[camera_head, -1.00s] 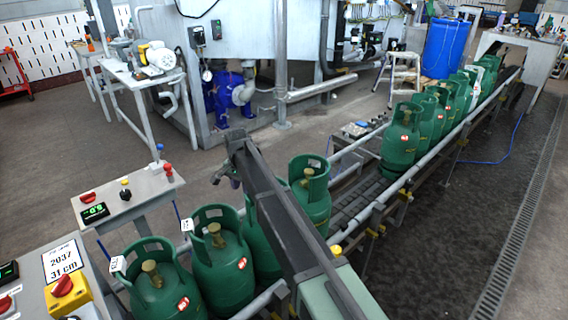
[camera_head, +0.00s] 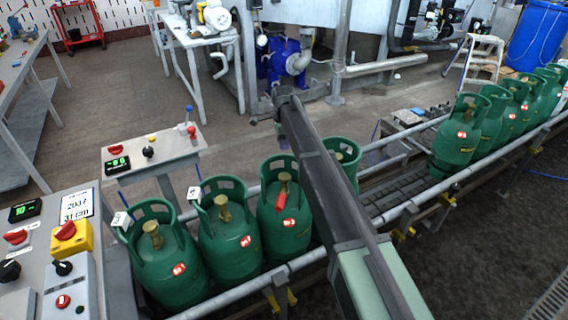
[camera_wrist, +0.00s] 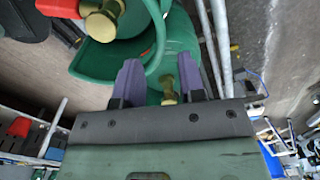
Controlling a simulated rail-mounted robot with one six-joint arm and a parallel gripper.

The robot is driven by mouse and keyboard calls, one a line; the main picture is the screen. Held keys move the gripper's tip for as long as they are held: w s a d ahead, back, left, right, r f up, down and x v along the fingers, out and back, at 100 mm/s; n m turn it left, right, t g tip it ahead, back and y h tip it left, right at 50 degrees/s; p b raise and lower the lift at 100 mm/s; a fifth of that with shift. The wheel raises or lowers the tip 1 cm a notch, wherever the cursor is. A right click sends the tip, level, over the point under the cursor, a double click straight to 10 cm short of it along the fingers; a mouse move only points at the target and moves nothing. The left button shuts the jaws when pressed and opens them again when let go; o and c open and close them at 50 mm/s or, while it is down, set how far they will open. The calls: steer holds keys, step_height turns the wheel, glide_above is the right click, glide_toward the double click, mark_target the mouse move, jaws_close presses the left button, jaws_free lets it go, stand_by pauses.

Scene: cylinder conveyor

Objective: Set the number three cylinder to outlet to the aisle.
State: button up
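Several green gas cylinders stand upright in a row on the conveyor. In the head view, the two nearest, a first cylinder (camera_head: 172,268) and a second cylinder (camera_head: 232,250), carry white tags I cannot read. The third cylinder in the row (camera_head: 288,228) has a red lever at its brass valve. A fourth cylinder (camera_head: 346,152) is partly hidden behind my arm. In the wrist view, my gripper (camera_wrist: 160,72) has its two purple fingers apart. A brass valve (camera_wrist: 168,92) shows between them, with no visible grip on it. A larger brass valve (camera_wrist: 103,20) with a red part lies beyond.
More green cylinders, such as one farther along (camera_head: 456,142), stand after a bare stretch of conveyor (camera_head: 400,192). Metal guide rails (camera_head: 406,214) flank the belt. A control panel (camera_head: 140,158) and a console with a yellow-based red knob (camera_head: 68,234) stand at left.

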mark_target(284, 154)
step_height(284, 154, down, 9)
steer(key=b, duration=0.7)
steer(key=shift+r, duration=0.1)
jaws_close()
